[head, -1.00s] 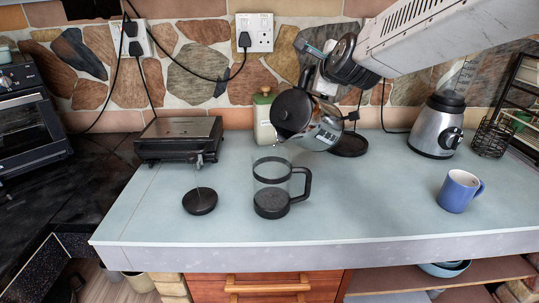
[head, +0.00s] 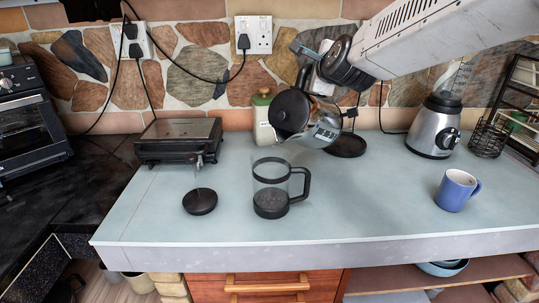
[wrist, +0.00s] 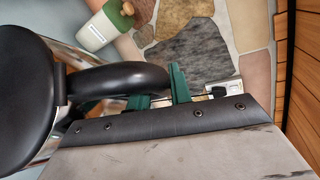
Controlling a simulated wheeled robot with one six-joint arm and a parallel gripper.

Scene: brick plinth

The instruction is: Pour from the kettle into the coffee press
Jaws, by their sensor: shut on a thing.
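The kettle (head: 323,132) is silver with a black lid and black handle. It is held in the air, tilted toward the left, its spout side above and slightly behind the coffee press. My gripper (head: 318,80) is shut on the kettle's handle; the wrist view shows its green fingers (wrist: 162,97) at the black handle (wrist: 118,79). The coffee press (head: 270,187) is a clear, open-topped jug with a black base, black band and black handle to the right. It stands upright on the counter, apart from the kettle. I cannot make out a stream of liquid or a fill level.
The press's lid with its plunger rod (head: 200,202) stands left of the press. The black kettle base (head: 346,146) is behind, a grill (head: 179,140) at back left, a green-lidded jar (head: 263,121) behind the kettle. A blue mug (head: 454,190) and blender (head: 434,128) stand right. The front counter is clear.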

